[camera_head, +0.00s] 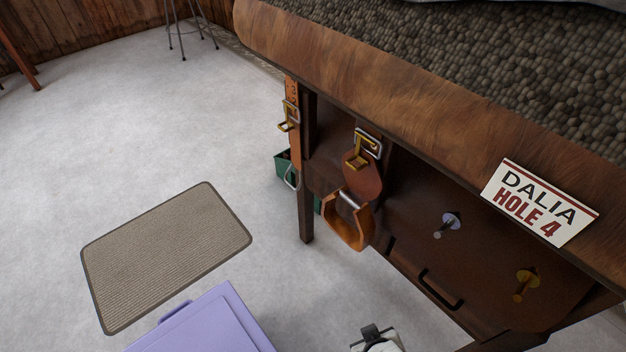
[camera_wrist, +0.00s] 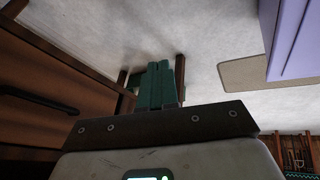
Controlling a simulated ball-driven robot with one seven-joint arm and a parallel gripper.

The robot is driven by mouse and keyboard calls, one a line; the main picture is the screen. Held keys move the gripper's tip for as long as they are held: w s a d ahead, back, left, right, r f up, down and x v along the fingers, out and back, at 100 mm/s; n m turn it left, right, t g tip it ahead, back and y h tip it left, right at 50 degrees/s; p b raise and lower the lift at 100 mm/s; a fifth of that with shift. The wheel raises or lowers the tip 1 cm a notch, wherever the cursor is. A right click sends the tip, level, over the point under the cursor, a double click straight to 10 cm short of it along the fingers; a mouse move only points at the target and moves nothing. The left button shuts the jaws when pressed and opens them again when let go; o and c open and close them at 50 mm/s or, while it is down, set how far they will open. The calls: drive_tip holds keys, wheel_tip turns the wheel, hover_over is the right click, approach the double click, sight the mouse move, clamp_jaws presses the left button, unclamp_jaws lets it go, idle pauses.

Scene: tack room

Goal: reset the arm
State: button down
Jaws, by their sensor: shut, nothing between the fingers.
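My gripper (camera_wrist: 159,66) shows in the wrist view, its two dark teal fingers side by side and closed together. Nothing is held between them. A dark mounting plate and the pale wrist body fill the lower part of that view. The fingers point out over the pale floor, with a brown wooden front and a dark handle to their left. In the head view a small pale and dark part at the bottom edge looks like part of my arm; the fingers cannot be made out there.
A wooden bench (camera_head: 420,85) with a drawer handle (camera_head: 440,290), pegs and hanging straps fills the right. A "DALIA HOLE 4" sign (camera_head: 540,202) is on its edge. A purple box (camera_head: 210,325), also in the wrist view (camera_wrist: 297,40), stands near a mat (camera_head: 165,255). Floor at left is open.

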drive_tip(key=s+d+r+m+g, duration=0.2)
drive_tip(key=s+d+r+m, duration=0.15)
drive_tip(key=s+d, duration=0.4)
drive_tip(key=s+d+r+m+g, duration=0.2)
drive_tip(key=s+d+r, duration=0.3)
drive_tip(key=s+d, duration=0.3)
wheel_tip(320, 180, up, 16)
drive_tip(key=w+p, duration=0.1)
drive_tip(key=p, duration=1.5)
drive_tip(key=shift+d, duration=0.35)
drive_tip(key=shift+f, duration=0.1)
